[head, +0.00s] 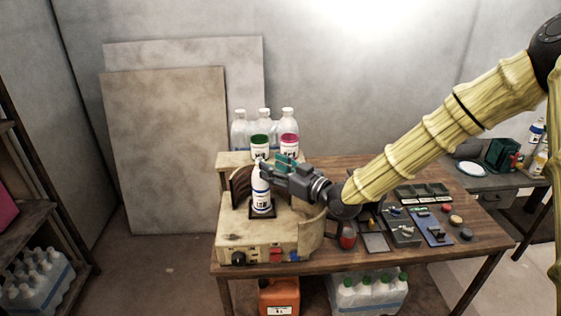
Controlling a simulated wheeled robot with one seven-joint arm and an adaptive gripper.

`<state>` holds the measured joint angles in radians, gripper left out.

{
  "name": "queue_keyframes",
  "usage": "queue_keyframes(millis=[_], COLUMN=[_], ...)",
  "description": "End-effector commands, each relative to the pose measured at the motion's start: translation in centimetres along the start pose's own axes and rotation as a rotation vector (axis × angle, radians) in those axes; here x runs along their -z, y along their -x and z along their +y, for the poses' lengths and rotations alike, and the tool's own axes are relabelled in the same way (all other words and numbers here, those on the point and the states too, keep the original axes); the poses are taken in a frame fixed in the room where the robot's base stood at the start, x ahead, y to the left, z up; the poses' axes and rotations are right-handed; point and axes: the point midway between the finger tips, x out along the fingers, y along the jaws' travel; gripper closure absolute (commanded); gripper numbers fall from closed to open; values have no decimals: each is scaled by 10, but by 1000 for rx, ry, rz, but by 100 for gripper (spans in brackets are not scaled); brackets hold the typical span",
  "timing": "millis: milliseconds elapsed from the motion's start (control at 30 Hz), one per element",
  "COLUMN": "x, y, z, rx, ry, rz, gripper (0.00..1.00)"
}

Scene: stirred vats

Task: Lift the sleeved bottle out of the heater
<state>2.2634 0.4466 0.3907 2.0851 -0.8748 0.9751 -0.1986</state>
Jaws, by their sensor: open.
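A white bottle with a blue-marked label (262,199) stands upright in a dark square recess of the heater, a worn cream-coloured unit (245,235) at the table's left end. My gripper (268,170) reaches in from the right and is open at the bottle's upper part. It hides part of the bottle's top and shoulder. I cannot tell whether the fingers touch the bottle or are around it. A curved brown guard (241,186) stands behind the bottle.
Trays (423,190), a blue panel (432,228) and a red-bodied item (347,237) occupy the wooden table (480,245) to the right. Open air lies above the heater.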

Motion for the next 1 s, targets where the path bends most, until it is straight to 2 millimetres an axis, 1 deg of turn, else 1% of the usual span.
queue_keyframes(millis=[33, 200, 400, 567, 800, 833, 867, 1000], x=[2, 1, 0, 0, 0, 0, 0, 0], y=[-8, -32, -50, -55, -56, -56, -56, -55], z=[0, -1, 0, 0, 0, 0, 0, 0], rx=[0, 1, 0, 0, 0, 0, 0, 0], ry=[-1, -2, -2, -2, -2, -2, -2, -2], rz=[-1, -2, -1, -1, -1, -1, -1, -1], gripper=[52, 52, 52, 52, 52, 54, 59, 85])
